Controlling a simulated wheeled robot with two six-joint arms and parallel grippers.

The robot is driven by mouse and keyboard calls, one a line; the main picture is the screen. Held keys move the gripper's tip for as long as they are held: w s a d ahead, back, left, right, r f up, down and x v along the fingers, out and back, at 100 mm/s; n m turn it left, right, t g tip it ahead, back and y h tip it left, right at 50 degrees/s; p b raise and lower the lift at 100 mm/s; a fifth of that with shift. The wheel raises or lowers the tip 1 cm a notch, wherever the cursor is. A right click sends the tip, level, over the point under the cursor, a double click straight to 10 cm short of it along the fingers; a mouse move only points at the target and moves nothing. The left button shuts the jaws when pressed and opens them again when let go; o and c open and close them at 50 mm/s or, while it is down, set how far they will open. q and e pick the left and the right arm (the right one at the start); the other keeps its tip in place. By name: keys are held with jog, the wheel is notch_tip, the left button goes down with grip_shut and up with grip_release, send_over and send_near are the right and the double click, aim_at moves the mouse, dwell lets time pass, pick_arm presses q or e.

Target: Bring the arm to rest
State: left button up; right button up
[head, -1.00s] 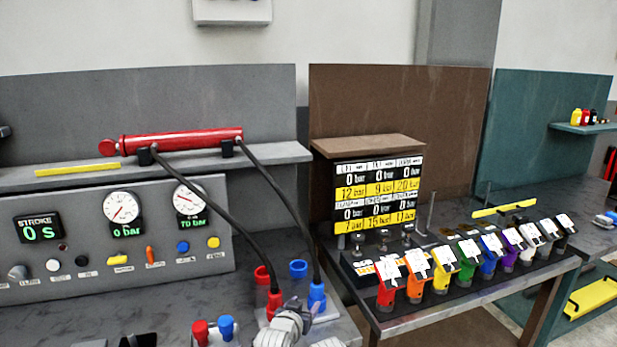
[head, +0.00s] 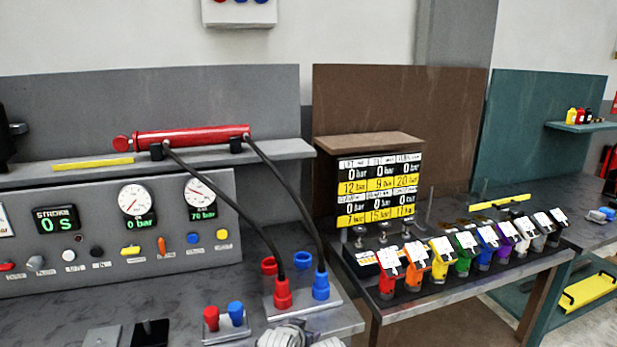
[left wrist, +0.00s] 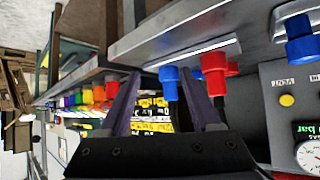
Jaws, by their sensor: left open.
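My left gripper (head: 290,337) shows only in part at the bottom edge of the head view, just in front of the hose coupling plate. In the left wrist view its two dark fingers (left wrist: 162,100) are spread apart with nothing held between them. The red coupling (head: 283,294) and blue coupling (head: 320,286) stand on the plate with black hoses plugged in. In the left wrist view a blue coupling (left wrist: 168,82) and a red coupling (left wrist: 214,70) lie beyond the fingers, apparently not gripped. My right gripper is in neither view.
A red cylinder (head: 192,137) lies on the shelf, joined to the hoses. A small block with a red and a blue cap (head: 225,317) stands left of the plate. The gauge panel (head: 120,262) is behind.

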pick_arm(q)
jog(key=s+a+f+g+y, duration=0.2)
jog(key=s+f+g, duration=0.2)
jog(key=s, duration=0.5)
jog(key=s+a+f+g+y, duration=0.2)
jog(key=s+g, duration=0.4)
jog(key=s, duration=0.3)
notch_tip(320, 180, down, 2)
jog(key=shift+s+a, duration=0.4)
jog(key=shift+a, duration=0.1)
